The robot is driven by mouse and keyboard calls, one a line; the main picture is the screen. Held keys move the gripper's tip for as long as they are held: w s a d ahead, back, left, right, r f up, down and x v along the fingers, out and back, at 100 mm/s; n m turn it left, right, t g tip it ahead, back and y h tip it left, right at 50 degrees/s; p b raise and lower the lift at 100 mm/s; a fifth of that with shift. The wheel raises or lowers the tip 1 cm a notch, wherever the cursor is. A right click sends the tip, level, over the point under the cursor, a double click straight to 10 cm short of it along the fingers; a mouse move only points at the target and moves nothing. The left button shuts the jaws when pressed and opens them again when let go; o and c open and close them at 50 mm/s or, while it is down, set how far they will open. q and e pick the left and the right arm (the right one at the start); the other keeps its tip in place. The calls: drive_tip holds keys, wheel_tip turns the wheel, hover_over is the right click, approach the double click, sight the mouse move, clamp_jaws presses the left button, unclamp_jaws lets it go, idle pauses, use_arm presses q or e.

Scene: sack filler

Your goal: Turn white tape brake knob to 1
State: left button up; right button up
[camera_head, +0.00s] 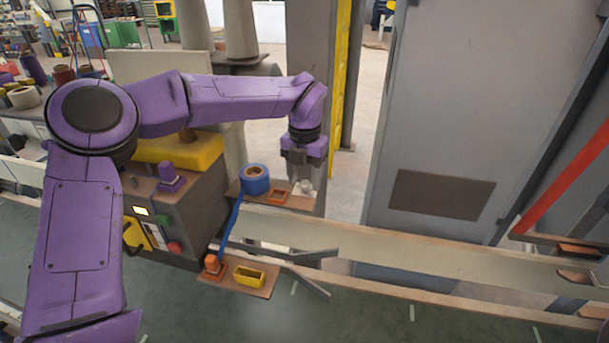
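My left gripper (303,178) points down over the right end of a small brown shelf (262,202). A small white piece (304,188), which looks like the white knob, shows at its fingertips. The fingers hide part of it, and I cannot tell whether they touch it or grip it. Any scale marks or numbers are too small to read. A blue tape roll (255,175) sits on the same shelf to the left, with an orange square frame (279,196) between. My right gripper is not in view.
Blue tape runs down to a lower shelf with an orange knob-like piece (213,264) and a yellow tray (248,276). A control box with a purple piece (168,176) stands left. A grey cabinet (470,110) and pale rail (420,255) are right.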

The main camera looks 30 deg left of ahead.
use_arm(q)
drive_tip(key=shift+w, duration=0.1)
clamp_jaws()
drive_tip(key=m+p, duration=0.2)
drive_tip(key=shift+r+p, duration=0.2)
drive_tip(key=shift+p, duration=0.1)
drive_tip(key=m+p, duration=0.3)
drive_tip(key=m, duration=0.1)
drive_tip(key=m+p, duration=0.3)
drive_tip(key=m, duration=0.1)
drive_tip(key=shift+f+m+p, duration=0.15)
drive_tip(key=shift+m+p, duration=0.55)
drive_tip(key=shift+m, duration=0.1)
drive_tip(key=shift+f+m, duration=0.1)
drive_tip(key=shift+m, duration=0.2)
